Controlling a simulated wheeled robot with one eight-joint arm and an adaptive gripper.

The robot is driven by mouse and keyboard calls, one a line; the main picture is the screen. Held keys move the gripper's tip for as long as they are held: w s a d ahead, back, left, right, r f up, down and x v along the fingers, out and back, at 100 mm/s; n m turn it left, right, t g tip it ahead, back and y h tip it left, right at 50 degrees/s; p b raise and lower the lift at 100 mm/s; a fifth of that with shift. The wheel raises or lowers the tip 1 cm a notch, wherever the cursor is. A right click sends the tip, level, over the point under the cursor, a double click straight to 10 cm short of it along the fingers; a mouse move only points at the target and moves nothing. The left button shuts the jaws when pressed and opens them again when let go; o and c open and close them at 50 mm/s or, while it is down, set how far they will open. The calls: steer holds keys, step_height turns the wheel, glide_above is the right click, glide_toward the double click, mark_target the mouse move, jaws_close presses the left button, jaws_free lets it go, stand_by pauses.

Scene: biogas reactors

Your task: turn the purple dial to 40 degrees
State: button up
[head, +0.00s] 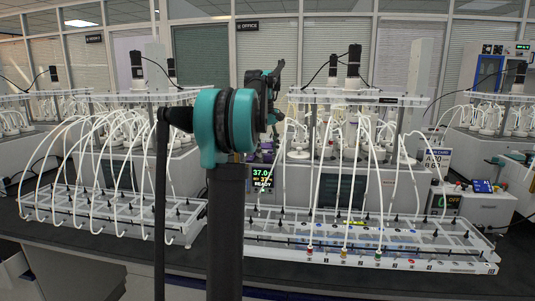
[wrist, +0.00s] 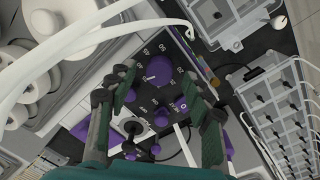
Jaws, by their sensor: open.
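The purple dial (wrist: 158,70) sits on a dark panel (wrist: 140,52) in the wrist view, with white numbers printed around it. Its pointer setting is too small to read. My gripper (wrist: 156,76) is open, its two green-padded fingers to the left and right of the dial in the picture. I cannot tell whether either finger touches it. In the head view my gripper (head: 274,84) is small and dark, reaching toward the reactor unit. There my arm stands in front of part of the bench, and I cannot make out the dial. A lit display (head: 262,178) reads 37.0 and READY.
Smaller purple knobs (wrist: 162,118) and a white-ringed button (wrist: 182,106) lie nearer between my fingers. A white tube (wrist: 85,38) arches close to the left finger. Clear racks (head: 370,235) with several white tubes stand along the bench front.

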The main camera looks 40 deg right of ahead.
mark_target(266, 155)
steer(key=shift+f, duration=0.75)
steer(key=shift+c, duration=0.3)
steer(key=c, duration=1.1)
steer(key=m, duration=0.5)
steer(key=o, duration=1.2)
steer(key=shift+c, duration=0.2)
steer(key=shift+r, duration=0.15)
step_height(266, 155, up, 12)
steer(key=shift+w+a, duration=0.2)
steer(key=shift+w, duration=0.05)
